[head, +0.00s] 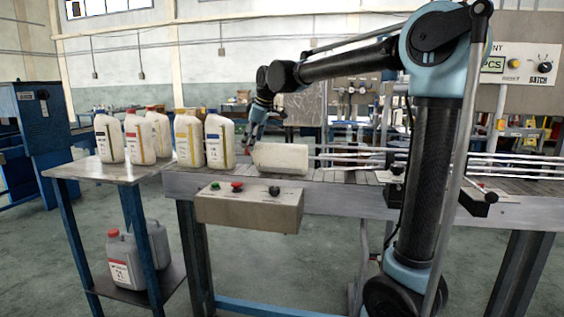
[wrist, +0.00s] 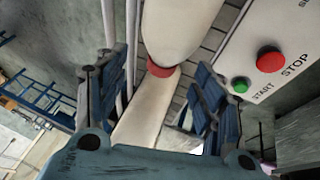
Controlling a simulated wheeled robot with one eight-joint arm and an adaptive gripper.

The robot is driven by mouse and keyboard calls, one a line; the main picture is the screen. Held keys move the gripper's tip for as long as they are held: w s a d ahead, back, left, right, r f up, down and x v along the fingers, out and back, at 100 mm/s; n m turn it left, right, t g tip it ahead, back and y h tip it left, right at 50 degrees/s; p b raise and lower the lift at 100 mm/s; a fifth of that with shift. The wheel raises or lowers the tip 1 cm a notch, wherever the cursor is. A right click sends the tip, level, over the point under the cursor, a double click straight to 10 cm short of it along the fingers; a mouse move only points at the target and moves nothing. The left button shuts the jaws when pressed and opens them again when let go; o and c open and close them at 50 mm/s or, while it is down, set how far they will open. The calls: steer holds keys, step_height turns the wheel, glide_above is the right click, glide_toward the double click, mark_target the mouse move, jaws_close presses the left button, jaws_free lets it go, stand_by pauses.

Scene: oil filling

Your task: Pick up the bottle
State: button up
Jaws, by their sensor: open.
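A white bottle (head: 281,158) lies on its side on the conveyor, its red cap towards the left. Its body also shows in the wrist view (wrist: 185,28), cap pointing down the picture. Two white bottles stand upright at the conveyor's left end, one with a yellow cap (head: 189,140) and one with a blue cap (head: 220,142). My gripper (head: 249,137) is above the conveyor, by the lying bottle's cap end and right of the blue-capped bottle. In the wrist view my gripper (wrist: 160,68) is open, with the red cap between its fingertips; contact cannot be told.
A steel side table (head: 92,172) on the left holds several white bottles, with grey jugs (head: 124,260) on its lower shelf. A button box (head: 250,208) is fixed to the conveyor front (head: 350,196). White guide rails run along the conveyor to the right.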

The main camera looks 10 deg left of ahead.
steer(key=shift+x, duration=2.65)
steer(key=shift+s, duration=0.15)
